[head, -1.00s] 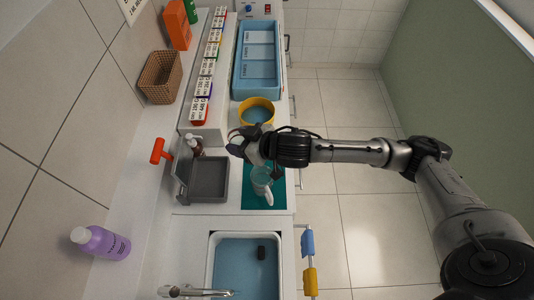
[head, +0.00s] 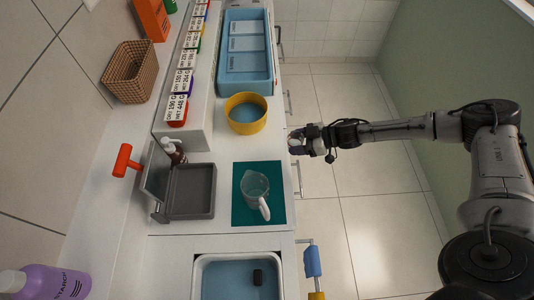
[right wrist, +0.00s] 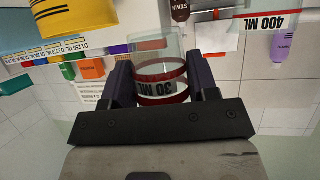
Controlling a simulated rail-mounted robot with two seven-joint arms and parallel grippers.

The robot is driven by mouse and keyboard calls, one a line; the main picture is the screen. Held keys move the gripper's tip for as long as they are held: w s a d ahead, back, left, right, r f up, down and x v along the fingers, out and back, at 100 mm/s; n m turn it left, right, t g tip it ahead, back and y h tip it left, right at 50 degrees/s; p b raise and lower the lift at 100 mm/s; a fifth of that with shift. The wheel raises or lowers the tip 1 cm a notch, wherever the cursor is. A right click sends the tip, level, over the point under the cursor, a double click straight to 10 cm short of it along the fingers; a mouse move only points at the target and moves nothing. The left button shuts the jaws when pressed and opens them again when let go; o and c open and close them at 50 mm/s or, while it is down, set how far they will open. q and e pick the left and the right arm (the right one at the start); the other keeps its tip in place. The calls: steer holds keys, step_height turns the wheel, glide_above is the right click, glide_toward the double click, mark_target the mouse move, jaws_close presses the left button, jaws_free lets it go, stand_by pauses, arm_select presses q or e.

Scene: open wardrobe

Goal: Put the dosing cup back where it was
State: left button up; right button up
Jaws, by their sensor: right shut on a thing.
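My right gripper (head: 298,142) is shut on the dosing cup, just off the counter's front edge, at the right of the counter in the head view. In the right wrist view the dosing cup (right wrist: 160,72) is a clear cup with dark red bands and a "30 ML" label. It sits between the two dark fingers of my right gripper (right wrist: 160,85). In the head view the cup is small and mostly hidden by the fingers. My left gripper is not in view.
A clear pitcher (head: 255,187) stands on a teal mat (head: 272,214). A yellow round bowl (head: 262,124), a blue divided tray (head: 222,88), a grey open box (head: 205,190) and a sink (head: 202,272) share the counter. Labelled boxes line a raised shelf (head: 198,132).

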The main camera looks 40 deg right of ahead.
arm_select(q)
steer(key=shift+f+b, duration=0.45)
arm_select(e)
steer(key=x, duration=0.3)
steer(key=d+x, duration=0.1)
steer(key=x, duration=0.7)
steer(key=shift+w+f, duration=0.4)
steer(key=shift+f, duration=0.1)
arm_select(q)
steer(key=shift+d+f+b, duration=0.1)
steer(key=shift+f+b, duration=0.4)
arm_select(e)
steer(key=shift+f, duration=2)
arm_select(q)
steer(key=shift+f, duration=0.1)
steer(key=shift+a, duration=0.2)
arm_select(e)
steer(key=shift+f, duration=0.15)
steer(key=o, duration=1)
steer(key=shift+c, duration=0.2)
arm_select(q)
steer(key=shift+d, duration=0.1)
arm_select(e)
steer(key=shift+d+r, duration=0.1)
steer(key=shift+r, duration=0.1)
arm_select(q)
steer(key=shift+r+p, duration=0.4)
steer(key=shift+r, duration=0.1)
arm_select(e)
steer(key=v, duration=1.2)
